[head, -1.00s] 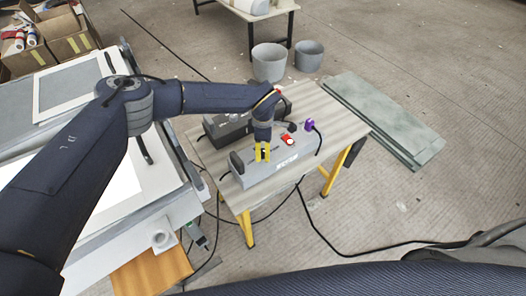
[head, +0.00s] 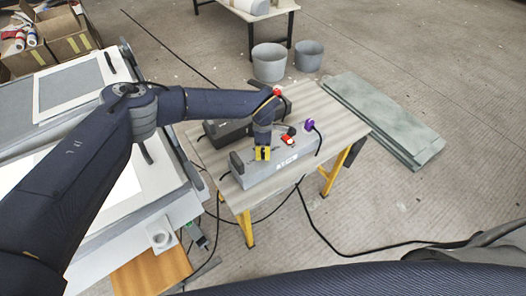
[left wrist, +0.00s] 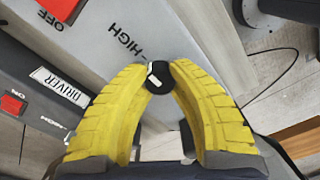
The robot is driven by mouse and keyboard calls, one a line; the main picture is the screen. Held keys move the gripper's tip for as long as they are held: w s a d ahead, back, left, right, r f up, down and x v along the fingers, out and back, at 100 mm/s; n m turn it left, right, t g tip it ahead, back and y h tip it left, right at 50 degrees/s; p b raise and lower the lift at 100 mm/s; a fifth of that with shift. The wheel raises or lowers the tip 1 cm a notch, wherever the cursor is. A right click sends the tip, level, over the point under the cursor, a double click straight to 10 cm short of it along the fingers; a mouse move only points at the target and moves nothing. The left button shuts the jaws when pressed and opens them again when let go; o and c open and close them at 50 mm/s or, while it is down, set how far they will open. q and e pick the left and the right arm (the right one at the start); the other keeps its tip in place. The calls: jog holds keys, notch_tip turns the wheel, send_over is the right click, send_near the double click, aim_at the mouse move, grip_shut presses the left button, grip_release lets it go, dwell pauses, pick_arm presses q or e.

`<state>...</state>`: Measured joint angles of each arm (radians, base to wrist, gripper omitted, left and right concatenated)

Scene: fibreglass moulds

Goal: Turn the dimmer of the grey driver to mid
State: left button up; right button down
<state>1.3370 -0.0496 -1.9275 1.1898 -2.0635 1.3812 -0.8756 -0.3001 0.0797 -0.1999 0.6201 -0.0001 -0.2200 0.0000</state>
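The grey driver (head: 290,162) is a long light-grey box on the small table, with a red switch (head: 289,140) on top; OFF and HIGH lettering shows on its body (left wrist: 105,75) in the left wrist view. Its dimmer is a small round black knob (left wrist: 161,77) with a short white mark, near HIGH. My left gripper (head: 262,153) points down at the driver's near-left part. In the left wrist view its yellow fingers (left wrist: 163,70) are drawn together, with the knob between their tips, touching both sides as it appears. My right gripper is in neither view.
A darker box labelled DRIVER (left wrist: 30,70), with its own red switch (left wrist: 13,105), lies beside the grey one. A purple item (head: 309,125) and black cables are at the grey driver's right end.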

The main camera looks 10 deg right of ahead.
pick_arm(q)
grip_shut()
jog(key=shift+n, duration=0.3)
jog(key=n, duration=0.3)
jog(key=shift+n, duration=0.4)
jog(key=n, duration=0.9)
jog(key=shift+n, duration=2.1)
